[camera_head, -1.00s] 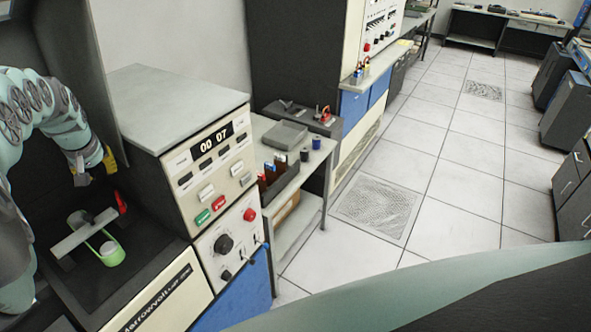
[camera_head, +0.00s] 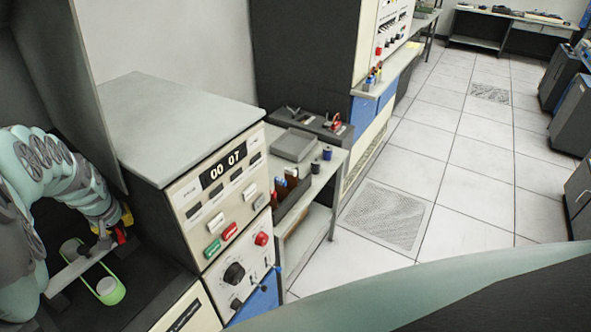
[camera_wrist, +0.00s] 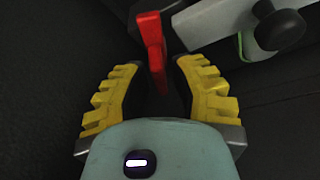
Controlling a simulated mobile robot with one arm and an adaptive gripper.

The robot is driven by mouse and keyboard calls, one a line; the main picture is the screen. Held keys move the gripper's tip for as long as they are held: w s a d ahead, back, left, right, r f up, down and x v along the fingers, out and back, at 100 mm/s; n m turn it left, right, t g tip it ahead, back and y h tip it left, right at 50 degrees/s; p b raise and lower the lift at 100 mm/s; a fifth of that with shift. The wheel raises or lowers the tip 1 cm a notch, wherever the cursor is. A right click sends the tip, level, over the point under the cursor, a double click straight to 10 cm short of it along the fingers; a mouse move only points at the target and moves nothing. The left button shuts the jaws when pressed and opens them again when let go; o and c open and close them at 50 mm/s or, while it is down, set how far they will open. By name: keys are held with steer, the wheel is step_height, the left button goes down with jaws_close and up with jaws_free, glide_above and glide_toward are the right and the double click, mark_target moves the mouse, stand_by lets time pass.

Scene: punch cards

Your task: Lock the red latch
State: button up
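The red latch (camera_head: 119,235) stands at the right end of a grey bar (camera_head: 76,269) in the dark recess at the lower left of the head view. In the wrist view the red latch (camera_wrist: 150,42) stands upright between the two yellow fingers, its lower part reaching in between them. My gripper (camera_wrist: 152,85) is open around it, with visible gaps at both sides. In the head view my gripper (camera_head: 117,219) is right at the latch and partly covers it. The grey bar (camera_wrist: 215,20) and a dark round knob (camera_wrist: 279,25) show at the upper right.
A green band (camera_head: 111,294) loops around rollers under the bar. A cabinet with a counter reading 00 07 (camera_head: 224,165) stands close to the right of my arm. A side table (camera_head: 318,165) with a tray is beyond it. The tiled floor is clear.

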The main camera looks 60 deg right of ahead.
steer(key=shift+c, duration=0.2)
jaws_close()
